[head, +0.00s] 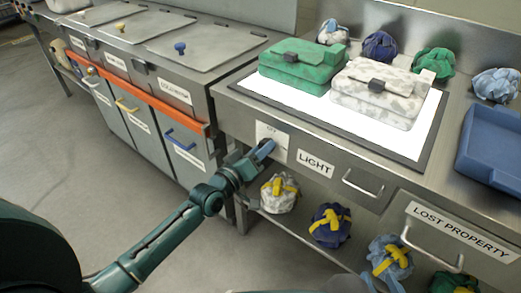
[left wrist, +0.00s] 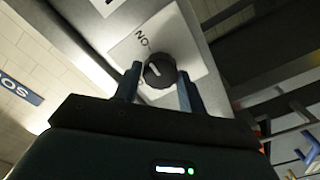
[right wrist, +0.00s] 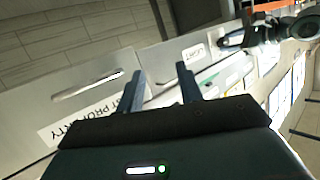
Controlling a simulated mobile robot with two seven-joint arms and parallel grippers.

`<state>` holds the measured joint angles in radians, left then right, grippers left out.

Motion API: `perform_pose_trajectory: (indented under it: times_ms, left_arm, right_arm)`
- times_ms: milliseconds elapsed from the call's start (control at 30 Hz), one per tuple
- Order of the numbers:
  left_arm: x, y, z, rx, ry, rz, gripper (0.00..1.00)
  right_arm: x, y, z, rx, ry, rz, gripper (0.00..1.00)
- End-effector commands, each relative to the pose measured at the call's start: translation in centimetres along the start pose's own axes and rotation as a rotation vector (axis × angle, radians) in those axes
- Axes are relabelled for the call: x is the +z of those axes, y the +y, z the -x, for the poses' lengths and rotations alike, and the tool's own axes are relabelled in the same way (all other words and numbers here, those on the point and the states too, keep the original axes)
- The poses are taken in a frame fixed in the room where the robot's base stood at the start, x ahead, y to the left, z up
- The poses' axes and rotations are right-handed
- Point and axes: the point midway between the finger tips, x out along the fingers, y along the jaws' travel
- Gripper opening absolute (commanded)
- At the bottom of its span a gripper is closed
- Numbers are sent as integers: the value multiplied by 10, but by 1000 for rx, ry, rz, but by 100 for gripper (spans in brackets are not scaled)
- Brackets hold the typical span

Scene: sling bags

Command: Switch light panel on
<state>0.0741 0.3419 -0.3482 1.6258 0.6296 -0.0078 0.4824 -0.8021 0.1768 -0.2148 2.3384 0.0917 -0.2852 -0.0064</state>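The light panel (head: 418,143) on the counter glows bright white inside a dark frame. Its black knob (left wrist: 159,70) sits on a white plate (head: 272,139) on the counter's front, left of the LIGHT label (head: 315,164). An "ON" mark shows above the knob, and a white line on the knob slants toward the upper left. My left gripper (head: 266,147) is at the plate; its open fingers (left wrist: 158,76) stand on either side of the knob, contact unclear. My right gripper (right wrist: 160,75) is open and empty, facing the counter front.
A green bag (head: 302,62) and a white-grey patterned bag (head: 375,105) lie on the panel. A blue tray (head: 495,140) stands right. Several rolled bags lie behind the panel and on the lower shelf. A drawer handle (head: 362,185) juts out right of LIGHT.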

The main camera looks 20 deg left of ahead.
Motion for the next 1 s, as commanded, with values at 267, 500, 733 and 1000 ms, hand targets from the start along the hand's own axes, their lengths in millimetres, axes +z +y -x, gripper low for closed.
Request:
perform_pose_trajectory:
  times_ms: [267, 500, 733, 1000]
  left_arm:
    - [0, 0, 0, 0, 0, 3, 59]
    - [0, 0, 4, -1, -1, 4, 59]
    - [0, 0, 41, -3, -3, 3, 59]
    - [1, 0, 100, -3, -4, 3, 59]
  right_arm:
    - [0, 0, 0, 0, 1, 1, 36]
    - [-2, 0, 1, 1, 4, 1, 36]
    - [-4, -1, 2, -1, -8, -4, 36]
    - [1, -2, -2, -5, -30, -9, 36]
